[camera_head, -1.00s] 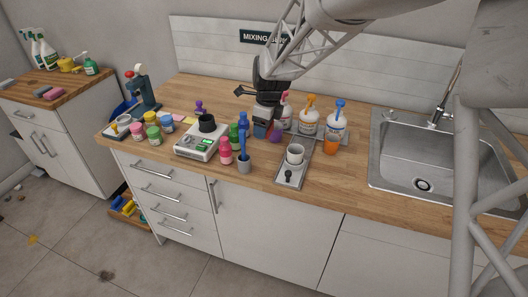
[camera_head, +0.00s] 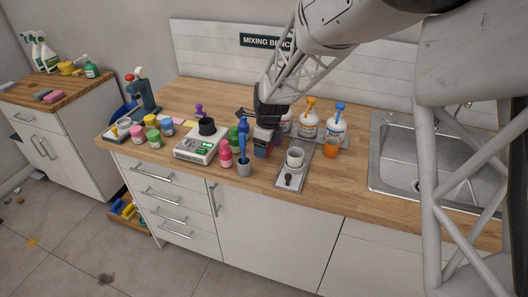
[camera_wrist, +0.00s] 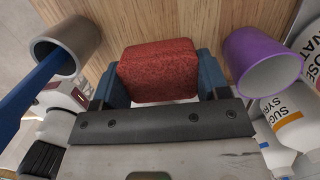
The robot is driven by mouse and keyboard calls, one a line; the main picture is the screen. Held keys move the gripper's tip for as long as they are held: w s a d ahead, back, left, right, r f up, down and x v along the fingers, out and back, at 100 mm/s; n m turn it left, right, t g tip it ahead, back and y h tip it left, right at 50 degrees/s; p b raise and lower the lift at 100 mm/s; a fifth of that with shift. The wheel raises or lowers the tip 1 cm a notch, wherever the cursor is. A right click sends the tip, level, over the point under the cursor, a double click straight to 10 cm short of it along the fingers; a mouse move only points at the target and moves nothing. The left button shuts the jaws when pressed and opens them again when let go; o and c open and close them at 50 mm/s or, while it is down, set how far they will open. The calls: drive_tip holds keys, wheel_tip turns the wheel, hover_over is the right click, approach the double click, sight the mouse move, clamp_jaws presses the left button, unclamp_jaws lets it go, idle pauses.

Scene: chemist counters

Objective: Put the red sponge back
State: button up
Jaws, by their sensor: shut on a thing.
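The red sponge (camera_wrist: 158,70) sits between the blue fingers of my gripper (camera_wrist: 158,78) in the wrist view. My gripper is shut on it. In the head view my gripper (camera_head: 262,148) hangs low over the wooden mixing bench, between the blue-handled brush in its grey cup and the tray with the white cup. The sponge cannot be made out in the head view. Whether it touches the bench is unclear. At the far left, a side counter (camera_head: 75,90) holds a pink sponge (camera_head: 54,97) and a grey one (camera_head: 43,92).
A grey brush cup (camera_wrist: 65,45) and a purple cup (camera_wrist: 262,62) flank my gripper closely. A scale (camera_head: 200,144), a tray (camera_head: 288,181) and bottles (camera_head: 335,122) stand around it. The sink (camera_head: 385,170) is right. A floor crate (camera_head: 122,219) holds yellow and blue items.

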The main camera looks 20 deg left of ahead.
drive_tip(key=shift+f, duration=1.35)
drive_tip(key=shift+f, duration=0.1)
drive_tip(key=o, duration=0.9)
drive_tip(key=r, duration=0.4)
drive_tip(key=d+r, duration=0.1)
drive_tip(key=r, duration=0.7)
drive_tip(key=shift+d, duration=0.25)
drive_tip(key=shift+r, duration=0.1)
